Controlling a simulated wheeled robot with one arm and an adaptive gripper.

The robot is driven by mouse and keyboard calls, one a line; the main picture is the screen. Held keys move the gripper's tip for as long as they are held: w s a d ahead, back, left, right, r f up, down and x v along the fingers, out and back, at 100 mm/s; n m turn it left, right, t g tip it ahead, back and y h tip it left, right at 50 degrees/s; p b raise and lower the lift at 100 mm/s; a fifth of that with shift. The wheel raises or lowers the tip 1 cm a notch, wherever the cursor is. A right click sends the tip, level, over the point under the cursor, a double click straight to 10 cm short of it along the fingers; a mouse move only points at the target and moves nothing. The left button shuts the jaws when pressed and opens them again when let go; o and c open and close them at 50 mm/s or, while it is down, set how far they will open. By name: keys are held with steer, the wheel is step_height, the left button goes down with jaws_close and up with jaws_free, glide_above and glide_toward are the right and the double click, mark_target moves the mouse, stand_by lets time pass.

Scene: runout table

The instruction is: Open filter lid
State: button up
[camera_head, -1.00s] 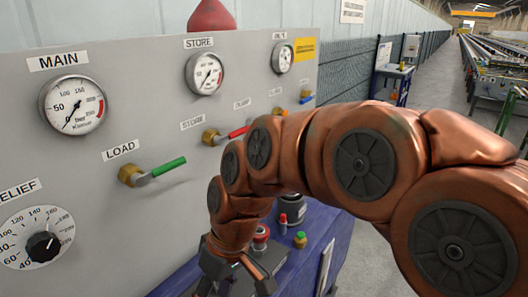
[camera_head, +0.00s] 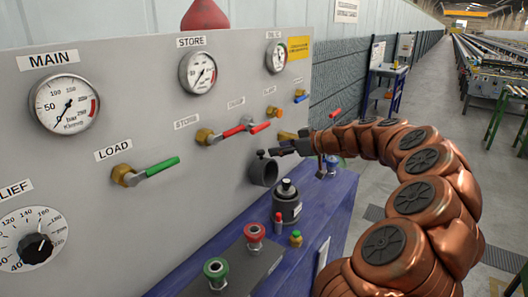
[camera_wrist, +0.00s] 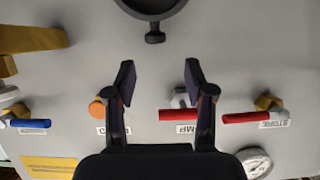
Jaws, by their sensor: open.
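A dark round filter housing (camera_head: 263,172) sticks out of the grey panel, above the blue bench. A small dark knob (camera_head: 261,154) sits at its top rim. In the wrist view the housing's dark ring (camera_wrist: 152,14) is cut off by the top edge, and its knob (camera_wrist: 155,38) points toward my fingers. I cannot tell whether the lid is shut. My gripper (camera_head: 281,149) is beside the knob, in front of the panel. In the wrist view its two fingers (camera_wrist: 158,75) are apart with nothing between them, and the knob lies beyond the tips.
Red-handled valves (camera_head: 234,132) and a green LOAD handle (camera_head: 162,167) project from the panel. A dark bottle-like canister (camera_head: 287,204) and red and green capped fittings (camera_head: 254,233) stand on the blue bench (camera_head: 330,205) below. The aisle floor (camera_head: 430,110) at right is clear.

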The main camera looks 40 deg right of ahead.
mark_target(261, 151)
steer(key=shift+d+p+x, duration=0.15)
steer(key=shift+p+x, duration=0.5)
steer(key=shift+x, duration=1.25)
steer(key=shift+d+p+x, duration=0.15)
steer(key=shift+p+x, duration=0.5)
steer(key=shift+x, duration=1.3)
steer(key=shift+c, duration=0.3)
jaws_close()
